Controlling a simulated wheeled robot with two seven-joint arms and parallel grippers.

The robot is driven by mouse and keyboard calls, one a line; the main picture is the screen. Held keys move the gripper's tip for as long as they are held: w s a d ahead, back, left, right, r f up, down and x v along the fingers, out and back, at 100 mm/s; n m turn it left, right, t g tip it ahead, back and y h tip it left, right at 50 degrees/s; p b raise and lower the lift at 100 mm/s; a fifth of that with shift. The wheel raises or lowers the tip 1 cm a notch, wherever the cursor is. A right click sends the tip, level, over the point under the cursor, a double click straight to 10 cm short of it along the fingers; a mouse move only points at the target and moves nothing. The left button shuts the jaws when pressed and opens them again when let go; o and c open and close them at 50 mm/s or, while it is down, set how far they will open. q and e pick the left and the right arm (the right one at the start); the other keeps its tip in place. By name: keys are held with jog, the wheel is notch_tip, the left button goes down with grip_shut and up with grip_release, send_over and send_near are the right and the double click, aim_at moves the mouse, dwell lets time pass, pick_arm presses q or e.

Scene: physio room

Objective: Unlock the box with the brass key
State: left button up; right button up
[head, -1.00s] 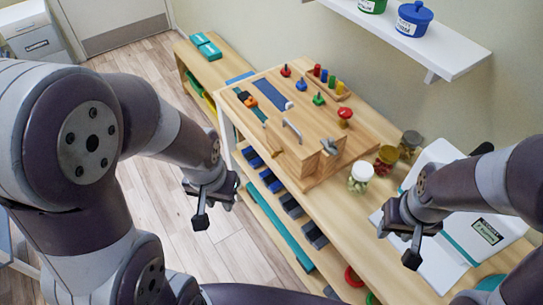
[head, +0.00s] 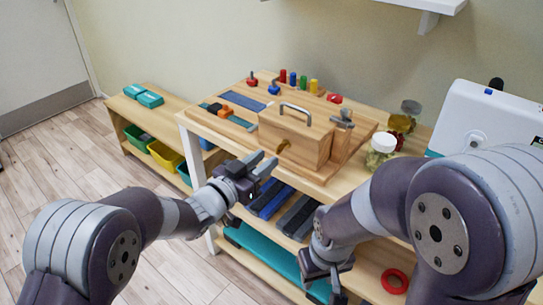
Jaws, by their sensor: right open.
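The wooden box (head: 296,137) with a metal carry handle stands on a wooden board on the table. A small brass-coloured piece (head: 283,146), which looks like the brass key, sits at the box's front left face; its exact seating is too small to tell. My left gripper (head: 264,162) is in front of the box, just left of and below the brass piece. Its two fingers are apart, with nothing seen between them. My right gripper (head: 330,280) hangs low in front of the table's lower shelf, open and empty, away from the box.
A grey metal clamp-like part (head: 342,118) is on the board right of the box. Glass jars (head: 381,148) and a white case (head: 490,115) stand further right. Coloured pegs (head: 298,80) are behind. The lower shelf holds dark blocks and a red ring (head: 394,281).

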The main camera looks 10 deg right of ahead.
aim_at(278, 150)
pick_arm(q)
jog(key=x, duration=0.6)
jog(key=shift+w, duration=0.1)
grip_shut()
